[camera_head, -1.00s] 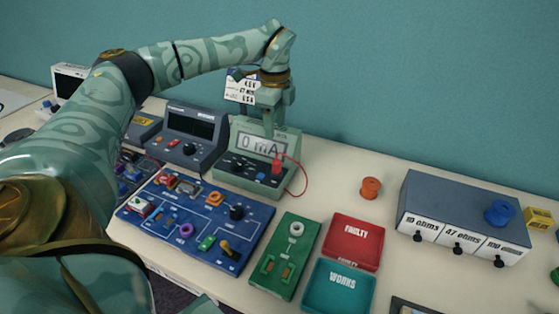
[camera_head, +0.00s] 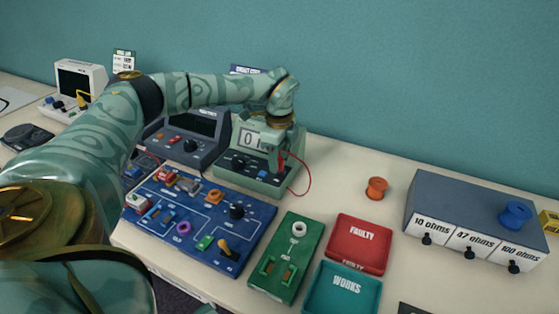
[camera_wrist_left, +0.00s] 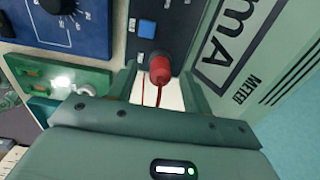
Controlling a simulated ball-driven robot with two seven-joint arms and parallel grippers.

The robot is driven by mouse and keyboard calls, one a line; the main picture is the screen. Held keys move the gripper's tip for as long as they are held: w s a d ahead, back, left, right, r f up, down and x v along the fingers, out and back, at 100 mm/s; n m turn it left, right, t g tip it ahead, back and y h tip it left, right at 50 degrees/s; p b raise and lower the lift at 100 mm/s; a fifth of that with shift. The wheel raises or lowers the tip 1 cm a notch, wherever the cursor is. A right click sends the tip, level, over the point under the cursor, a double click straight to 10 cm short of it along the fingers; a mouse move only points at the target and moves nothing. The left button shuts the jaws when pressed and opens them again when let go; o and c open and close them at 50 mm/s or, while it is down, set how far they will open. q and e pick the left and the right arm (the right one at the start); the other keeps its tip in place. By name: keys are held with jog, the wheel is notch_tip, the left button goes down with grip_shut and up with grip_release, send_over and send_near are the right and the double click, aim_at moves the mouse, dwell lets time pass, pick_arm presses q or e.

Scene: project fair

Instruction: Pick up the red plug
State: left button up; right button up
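The red plug (camera_head: 283,157) stands in the front panel of the green meter (camera_head: 258,181), with a thin red lead looping off to its right. My left gripper (camera_head: 278,160) reaches down over the meter at the plug and partly hides it. In the left wrist view the red plug (camera_wrist_left: 160,68) shows between the two spread fingers of the left gripper (camera_wrist_left: 159,78), with gaps on both sides. The left gripper looks open and empty. A blue socket (camera_wrist_left: 146,29) sits beside the plug on the panel. My right gripper is not in view.
A blue circuit board (camera_head: 205,213) lies in front of the meter. A green board (camera_head: 283,272), a red tray (camera_head: 359,262) and a teal tray (camera_head: 342,307) lie to its right. A grey resistor box (camera_head: 460,205) stands farther right, past an orange spool (camera_head: 376,188).

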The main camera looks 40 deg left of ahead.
pick_arm(q)
grip_shut()
jog(key=shift+r, duration=0.1)
